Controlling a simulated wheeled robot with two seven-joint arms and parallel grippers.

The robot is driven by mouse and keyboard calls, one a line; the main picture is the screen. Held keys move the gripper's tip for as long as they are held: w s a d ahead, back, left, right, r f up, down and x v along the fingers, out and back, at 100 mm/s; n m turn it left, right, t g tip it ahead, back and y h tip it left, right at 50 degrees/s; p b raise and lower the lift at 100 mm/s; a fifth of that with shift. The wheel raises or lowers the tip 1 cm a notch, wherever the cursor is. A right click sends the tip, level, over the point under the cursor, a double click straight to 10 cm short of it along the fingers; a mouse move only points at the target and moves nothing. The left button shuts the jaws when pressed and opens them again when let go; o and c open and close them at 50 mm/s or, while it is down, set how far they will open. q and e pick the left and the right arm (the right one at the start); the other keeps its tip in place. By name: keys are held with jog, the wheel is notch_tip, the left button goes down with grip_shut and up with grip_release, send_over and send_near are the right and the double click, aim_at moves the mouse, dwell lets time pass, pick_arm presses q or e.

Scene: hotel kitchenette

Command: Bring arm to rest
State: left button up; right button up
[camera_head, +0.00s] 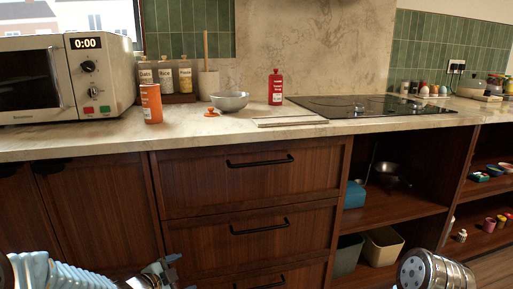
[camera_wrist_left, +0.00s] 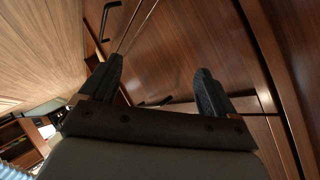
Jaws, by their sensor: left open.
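My left gripper (camera_head: 168,272) is low at the bottom edge of the head view, in front of the dark wooden drawers and below the countertop. In the left wrist view its two dark fingers (camera_wrist_left: 158,82) stand wide apart with nothing between them. Wooden cabinet fronts and black handles show beyond the fingers. Part of my right arm (camera_head: 434,272) shows at the bottom right of the head view. Its gripper is out of the frame.
The drawer fronts (camera_head: 250,190) are shut. Open shelves (camera_head: 395,211) with bins stand at right.

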pick_arm(q)
jog(key=s+d+f+n+g, duration=0.2)
jog(key=s+f+n, duration=0.15)
jog(key=f, duration=0.35)
jog(key=s+d+f+n+g, duration=0.2)
jog(key=s+d+f+n, duration=0.15)
jog(key=f, duration=0.35)
jog(key=s+d+f+n+g, duration=0.2)
jog(key=s+f+n+g, duration=0.1)
jog(key=s+f, duration=0.3)
jog(key=s+d+f+n+g+y, duration=0.1)
jog(key=s+f+n, duration=0.4)
jog(key=s, duration=0.6)
jog(key=shift+d+f+g, duration=0.4)
jog(key=shift+f+g, duration=0.15)
jog(key=shift+g, duration=0.35)
jog(key=shift+s, duration=0.1)
